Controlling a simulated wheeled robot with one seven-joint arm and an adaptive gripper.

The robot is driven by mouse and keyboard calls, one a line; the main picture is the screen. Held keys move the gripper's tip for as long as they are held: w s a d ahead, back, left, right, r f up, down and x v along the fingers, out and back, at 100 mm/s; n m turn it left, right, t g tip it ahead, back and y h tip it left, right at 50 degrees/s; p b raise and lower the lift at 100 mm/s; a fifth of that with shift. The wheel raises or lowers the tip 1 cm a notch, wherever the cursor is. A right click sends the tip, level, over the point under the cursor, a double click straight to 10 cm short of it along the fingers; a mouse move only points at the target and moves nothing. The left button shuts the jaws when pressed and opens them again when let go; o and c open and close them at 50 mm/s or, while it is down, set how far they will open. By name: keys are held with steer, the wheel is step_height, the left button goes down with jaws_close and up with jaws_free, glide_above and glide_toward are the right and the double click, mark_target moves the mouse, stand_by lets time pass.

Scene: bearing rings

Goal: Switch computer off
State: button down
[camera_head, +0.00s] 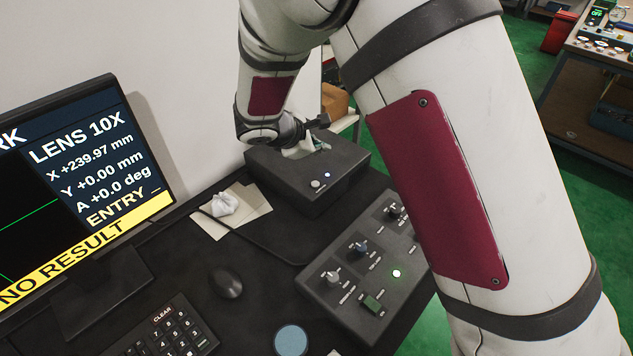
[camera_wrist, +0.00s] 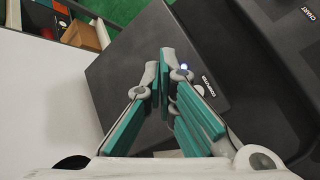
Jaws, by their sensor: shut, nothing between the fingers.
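The computer (camera_head: 335,165) is a black box at the back of the desk by the wall. Its front right part carries a pale round button (camera_head: 315,184) and a lit blue-white light (camera_head: 327,175). In the wrist view the box top (camera_wrist: 120,70) lies under my fingers, with the light (camera_wrist: 184,66), the button (camera_wrist: 199,90) and a "COMPUTER" label (camera_wrist: 208,96) just right of the fingertips. My gripper (camera_wrist: 159,62) is shut and empty, pointing down over the box. In the head view my gripper (camera_head: 308,148) is partly hidden by my wrist. I cannot tell whether the tips touch the box.
A monitor (camera_head: 80,185) reading "NO RESULT" stands at left. A wall borders the back.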

steer(key=b, duration=0.5)
glide_above(317, 185)
step_height(317, 185, down, 7)
steer(key=shift+f, duration=0.15)
steer(key=shift+f+b, duration=0.3)
steer(key=shift+f, duration=0.45)
steer(key=shift+f, duration=0.15)
stand_by(0.6)
steer(key=shift+f+b, duration=0.25)
steer(key=shift+b, duration=0.25)
steer(key=shift+s+f+b, duration=0.1)
steer(key=shift+f+b, duration=0.25)
stand_by(0.4)
steer(key=shift+r, duration=0.1)
steer(key=shift+r+p, duration=0.45)
steer(key=shift+r, duration=0.25)
steer(key=shift+r+p, duration=1.55)
steer(key=shift+r, duration=0.95)
